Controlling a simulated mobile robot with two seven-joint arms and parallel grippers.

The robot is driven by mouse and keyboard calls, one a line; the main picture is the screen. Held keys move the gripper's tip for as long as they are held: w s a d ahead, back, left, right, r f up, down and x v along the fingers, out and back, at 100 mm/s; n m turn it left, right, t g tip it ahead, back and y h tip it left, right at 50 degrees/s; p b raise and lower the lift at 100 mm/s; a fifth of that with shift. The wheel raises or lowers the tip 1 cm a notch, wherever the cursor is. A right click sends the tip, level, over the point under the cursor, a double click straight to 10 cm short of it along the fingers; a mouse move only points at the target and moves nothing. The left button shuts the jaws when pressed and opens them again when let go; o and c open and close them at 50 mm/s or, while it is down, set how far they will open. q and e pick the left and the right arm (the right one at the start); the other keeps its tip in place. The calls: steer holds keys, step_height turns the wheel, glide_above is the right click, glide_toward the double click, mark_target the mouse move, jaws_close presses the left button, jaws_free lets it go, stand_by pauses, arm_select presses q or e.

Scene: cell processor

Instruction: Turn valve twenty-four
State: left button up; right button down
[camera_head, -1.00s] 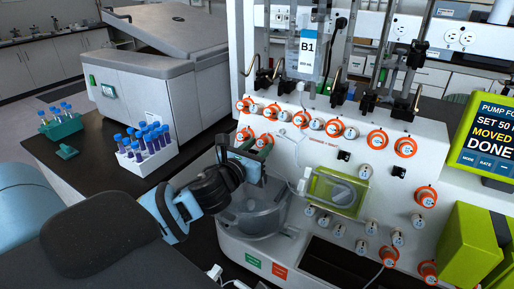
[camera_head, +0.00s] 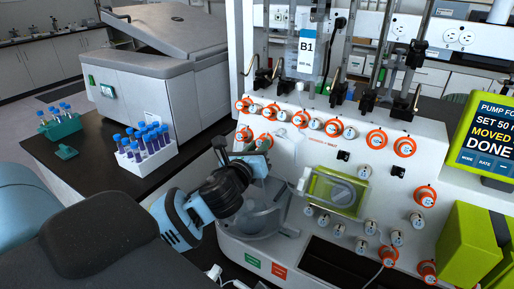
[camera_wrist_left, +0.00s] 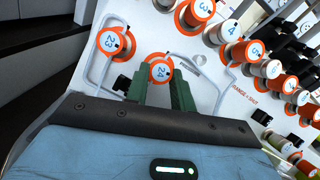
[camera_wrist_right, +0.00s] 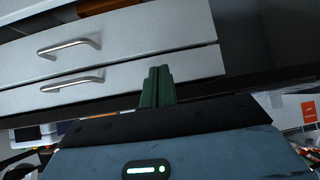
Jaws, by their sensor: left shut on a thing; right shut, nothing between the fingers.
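Valve twenty-four (camera_wrist_left: 160,71) has a round white cap marked 24 and an orange collar; it sits on the white machine panel. In the left wrist view the green fingers of my left gripper (camera_wrist_left: 158,88) are on either side of it, shut on it. In the head view my left gripper (camera_head: 262,146) is at the panel's left end, and the hand partly hides the valve there. My right gripper (camera_wrist_right: 157,86) is shut and empty in the right wrist view, before grey drawers. It is not seen in the head view.
Valve 23 (camera_wrist_left: 111,42) is close beside the left fingers. More orange-collared valves (camera_head: 377,140) and a green-framed pump (camera_head: 337,191) share the panel. Drawers (camera_wrist_right: 110,52) are before my right gripper.

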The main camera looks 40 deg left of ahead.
arm_select(q)
steer(key=n+g+y, duration=0.1)
steer(key=n, duration=0.2)
steer(key=n+y, duration=0.1)
steer(key=n, duration=0.2)
steer(key=n+g, duration=0.1)
steer(key=n, duration=0.2)
steer(key=shift+w+d+r+g+y, duration=0.15)
steer(key=shift+d+r+g+y, duration=0.15)
steer(key=shift+y, duration=0.1)
steer(key=n+g, duration=0.1)
steer(key=n, duration=0.2)
steer(key=n+g, duration=0.1)
steer(key=n, duration=0.2)
steer(key=shift+w+r+n+g, duration=0.1)
steer(key=shift+r+n+g, duration=0.1)
steer(key=shift+n+g, duration=0.2)
steer(key=o, duration=1)
steer(key=shift+d, duration=0.1)
steer(key=v, duration=0.7)
steer(key=shift+s+r, duration=0.15)
steer(key=shift+s, duration=0.2)
steer(key=shift+d, duration=0.1)
